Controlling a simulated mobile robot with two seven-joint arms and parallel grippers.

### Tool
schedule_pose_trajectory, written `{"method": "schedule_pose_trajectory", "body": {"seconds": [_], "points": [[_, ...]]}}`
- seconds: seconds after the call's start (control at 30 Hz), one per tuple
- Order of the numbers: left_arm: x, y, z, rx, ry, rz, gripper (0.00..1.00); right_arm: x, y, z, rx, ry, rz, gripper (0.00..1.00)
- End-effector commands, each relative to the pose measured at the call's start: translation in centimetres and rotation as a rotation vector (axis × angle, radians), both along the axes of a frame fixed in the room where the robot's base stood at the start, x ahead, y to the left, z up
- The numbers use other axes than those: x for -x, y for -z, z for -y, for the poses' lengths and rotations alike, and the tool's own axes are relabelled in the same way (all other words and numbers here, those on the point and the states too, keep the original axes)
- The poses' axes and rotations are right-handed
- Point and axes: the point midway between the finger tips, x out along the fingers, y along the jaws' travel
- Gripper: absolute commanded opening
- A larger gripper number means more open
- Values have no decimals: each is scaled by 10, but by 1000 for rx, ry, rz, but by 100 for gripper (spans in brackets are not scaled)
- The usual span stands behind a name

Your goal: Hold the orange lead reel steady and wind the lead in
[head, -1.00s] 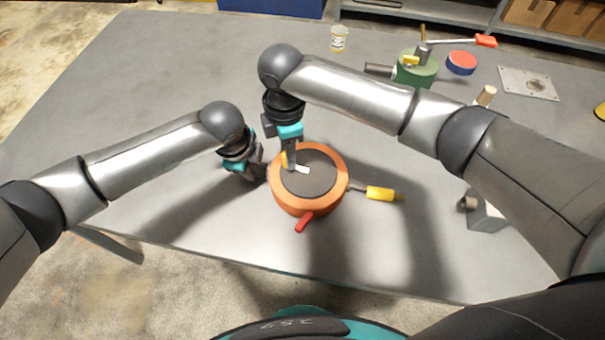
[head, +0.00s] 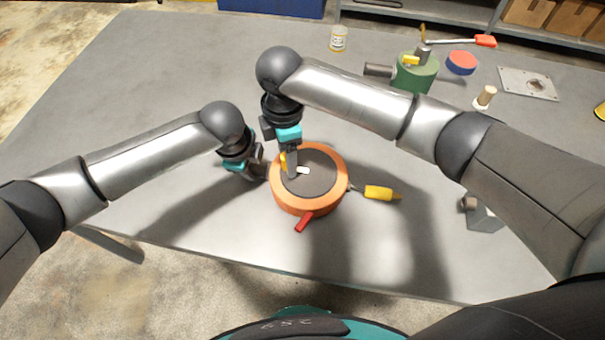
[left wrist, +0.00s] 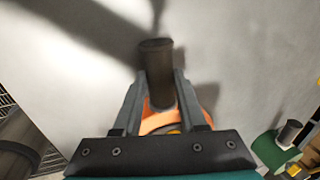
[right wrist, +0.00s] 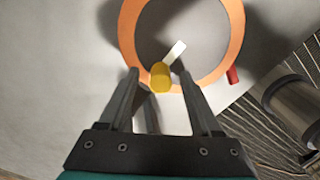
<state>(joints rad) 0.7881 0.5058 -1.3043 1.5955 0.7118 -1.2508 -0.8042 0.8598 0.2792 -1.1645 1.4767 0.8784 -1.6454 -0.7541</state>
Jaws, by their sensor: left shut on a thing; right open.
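The orange lead reel (head: 334,191) stands on the bench with its dark round top facing up. My left gripper (head: 262,171) is shut on the reel's dark side handle (left wrist: 158,70), which shows between its fingers in the left wrist view. A short white crank arm (right wrist: 176,51) with a yellow knob (right wrist: 160,77) sits on the reel's top. My right gripper (right wrist: 158,74) is open over the reel, with the knob between its fingertips and a gap visible on each side. A yellow lead end (head: 380,193) lies to the right of the reel. A red piece (head: 304,221) sticks out at its front.
A grey block (head: 484,215) stands at the right. A green unit (head: 414,75), a red-and-blue disc (head: 462,63), a metal plate (head: 528,83) and a small jar (head: 339,39) stand towards the back.

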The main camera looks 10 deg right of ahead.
Motion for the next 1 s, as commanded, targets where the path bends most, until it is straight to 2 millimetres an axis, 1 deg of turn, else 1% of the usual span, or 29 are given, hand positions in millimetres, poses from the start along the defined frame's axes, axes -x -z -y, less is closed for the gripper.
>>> {"method": "schedule_pose_trajectory", "body": {"seconds": [0.17, 0.7, 0.83, 1.0], "points": [[1, 0, 2, 5, 1, -1, 0, -1, -10, 0, 0, 0, 2, 65], [1, 0, 2, 6, 2, -2, 0, 0, -63, 0, 0, -1, 1, 65], [1, 0, 2, 6, 2, -2, 0, 0, -70, 0, 1, 0, 1, 65], [1, 0, 2, 6, 2, -2, 0, 0, -70, 0, 1, 1, 0, 65]]}}
